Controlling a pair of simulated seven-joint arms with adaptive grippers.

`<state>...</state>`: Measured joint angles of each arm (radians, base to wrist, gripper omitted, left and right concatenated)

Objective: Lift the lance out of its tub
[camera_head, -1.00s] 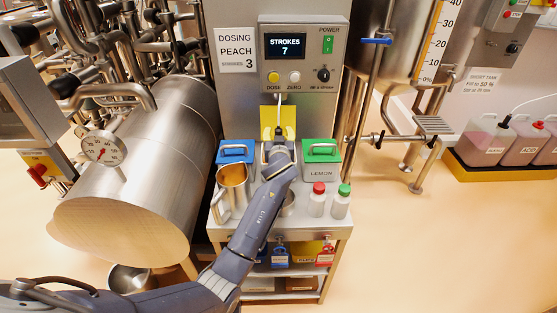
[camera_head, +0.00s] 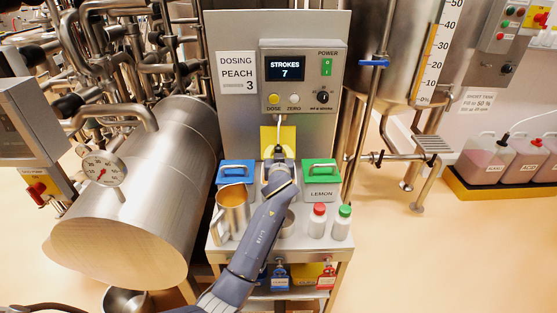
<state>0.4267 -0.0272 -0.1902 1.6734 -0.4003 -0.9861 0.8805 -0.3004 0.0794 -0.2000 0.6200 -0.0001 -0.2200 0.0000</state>
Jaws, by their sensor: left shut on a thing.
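The lance's upper end with its pale hose (camera_head: 278,125) shows in front of the dosing panel, above my left gripper (camera_head: 278,158). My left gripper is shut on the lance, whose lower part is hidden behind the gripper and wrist. The middle tub is mostly covered by my arm, so I cannot tell how deep the lance sits in it. A yellow panel (camera_head: 268,140) stands upright behind the gripper. A tub with a blue lid (camera_head: 238,170) is to the left, and a LEMON tub with a green lid (camera_head: 320,190) to the right. My right gripper is not in view.
A steel jug (camera_head: 232,213) with orange contents stands left of my forearm. A red-capped bottle (camera_head: 318,222) and a green-capped bottle (camera_head: 341,224) stand at the right on the steel bench. The dosing panel (camera_head: 294,80) reads STROKES 7. A large steel cylinder (camera_head: 140,200) flanks the bench.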

